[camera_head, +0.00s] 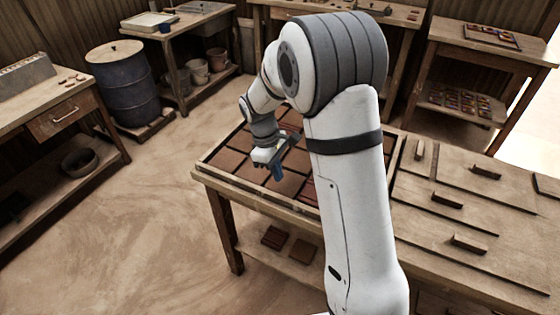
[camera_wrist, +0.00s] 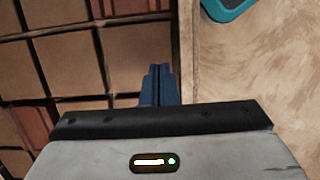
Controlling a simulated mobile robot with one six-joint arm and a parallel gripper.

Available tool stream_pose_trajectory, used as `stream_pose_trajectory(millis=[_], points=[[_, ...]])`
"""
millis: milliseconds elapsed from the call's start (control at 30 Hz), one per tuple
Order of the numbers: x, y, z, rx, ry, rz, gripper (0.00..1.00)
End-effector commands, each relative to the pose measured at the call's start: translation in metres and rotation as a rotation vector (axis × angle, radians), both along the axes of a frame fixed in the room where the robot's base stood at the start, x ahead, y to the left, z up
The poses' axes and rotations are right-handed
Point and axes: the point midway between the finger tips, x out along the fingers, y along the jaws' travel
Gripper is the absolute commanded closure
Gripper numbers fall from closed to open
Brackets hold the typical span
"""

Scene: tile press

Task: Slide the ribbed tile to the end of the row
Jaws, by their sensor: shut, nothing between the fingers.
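Brown square tiles lie in rows inside a wooden frame (camera_head: 206,160) on the table. In the wrist view, reddish tiles with a lined face show at the top (camera_wrist: 130,7) and at the left (camera_wrist: 38,122); I cannot tell which is the task's ribbed tile. My gripper (camera_head: 277,172) is shut and empty, pointing down over the tiles. In the wrist view its blue fingertips (camera_wrist: 158,72) appear over a plain brown tile (camera_wrist: 125,60) beside the frame's rim (camera_wrist: 188,50). Whether they touch it is unclear. My arm hides part of the tile field in the head view.
Wooden strips and small blocks (camera_head: 447,200) lie on the tabletop at right. Two tiles (camera_head: 290,245) rest on the shelf below. A blue barrel (camera_head: 125,85) and side benches stand at the back and left. The floor at left is open. A teal-edged object (camera_wrist: 228,8) shows in the wrist view.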

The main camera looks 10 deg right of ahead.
Motion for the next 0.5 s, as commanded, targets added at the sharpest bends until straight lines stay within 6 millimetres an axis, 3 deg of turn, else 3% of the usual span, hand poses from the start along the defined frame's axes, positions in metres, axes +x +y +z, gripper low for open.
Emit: stream_pose_trajectory(millis=[167,500], points=[[-0.007,-0.008,-0.038,0.000,0.005,-0.003,1.00],[-0.028,-0.039,-0.037,0.000,0.000,-0.004,1.00]])
